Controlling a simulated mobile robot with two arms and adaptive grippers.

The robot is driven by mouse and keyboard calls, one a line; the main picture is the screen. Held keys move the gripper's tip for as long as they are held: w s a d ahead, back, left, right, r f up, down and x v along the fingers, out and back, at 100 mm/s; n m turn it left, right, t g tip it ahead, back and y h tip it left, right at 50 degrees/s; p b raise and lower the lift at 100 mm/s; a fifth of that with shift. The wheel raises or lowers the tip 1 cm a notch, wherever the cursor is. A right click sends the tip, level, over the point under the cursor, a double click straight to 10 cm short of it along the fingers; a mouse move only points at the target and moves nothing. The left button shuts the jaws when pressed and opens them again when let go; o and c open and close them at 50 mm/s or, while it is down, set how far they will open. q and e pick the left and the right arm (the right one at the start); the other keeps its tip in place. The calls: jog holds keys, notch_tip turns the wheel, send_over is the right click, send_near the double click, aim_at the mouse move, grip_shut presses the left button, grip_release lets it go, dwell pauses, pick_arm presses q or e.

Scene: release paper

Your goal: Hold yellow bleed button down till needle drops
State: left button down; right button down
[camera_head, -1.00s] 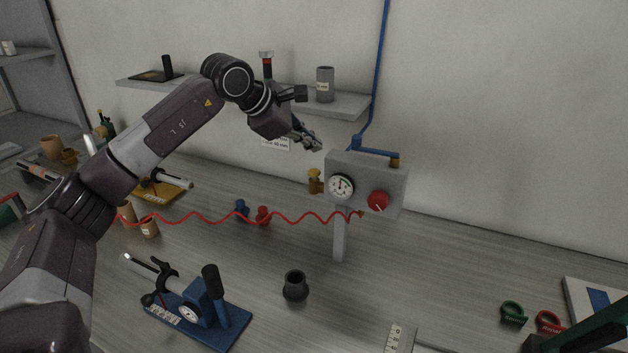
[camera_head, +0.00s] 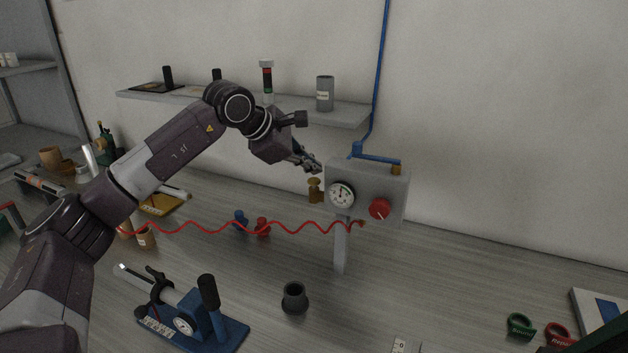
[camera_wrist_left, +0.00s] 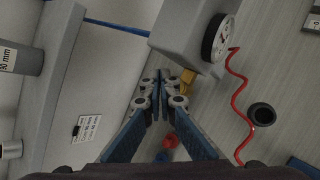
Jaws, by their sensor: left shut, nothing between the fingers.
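A grey control box (camera_head: 373,181) stands on a post on the bench. Its front carries a round white gauge (camera_head: 341,195) and a red knob (camera_head: 379,209). The needle is too small to read surely. A yellow knob-like piece (camera_head: 314,190) shows left of the box; it also shows in the left wrist view (camera_wrist_left: 187,80), partly hidden. I cannot tell whether it is fixed to the box. My left gripper (camera_head: 315,167) is shut and empty beside the box's upper left edge, above the yellow piece. Its fingertips show in the left wrist view (camera_wrist_left: 157,88), with no clear contact.
A red coiled hose (camera_head: 200,229) runs to the box. A wall shelf (camera_head: 345,112) is behind my left arm. A blue clamp device (camera_head: 200,318) and a dark cup (camera_head: 294,298) stand in front. A blue pipe (camera_head: 375,90) rises above the box.

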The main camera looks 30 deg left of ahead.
aim_at(312, 181)
pick_arm(q)
jog(key=shift+f, duration=0.1)
dwell(0.7)
jog(key=shift+f+b, duration=0.3)
jog(key=shift+f+b, duration=0.4)
jog(key=shift+f, duration=0.25)
dwell(0.7)
jog(key=shift+r, duration=0.1)
dwell(1.6)
jog(key=shift+r+p, duration=0.75)
jog(key=shift+r, duration=0.15)
jog(key=shift+r+p, duration=2)
jog(key=shift+r, duration=0.55)
jog(key=shift+r, duration=0.1)
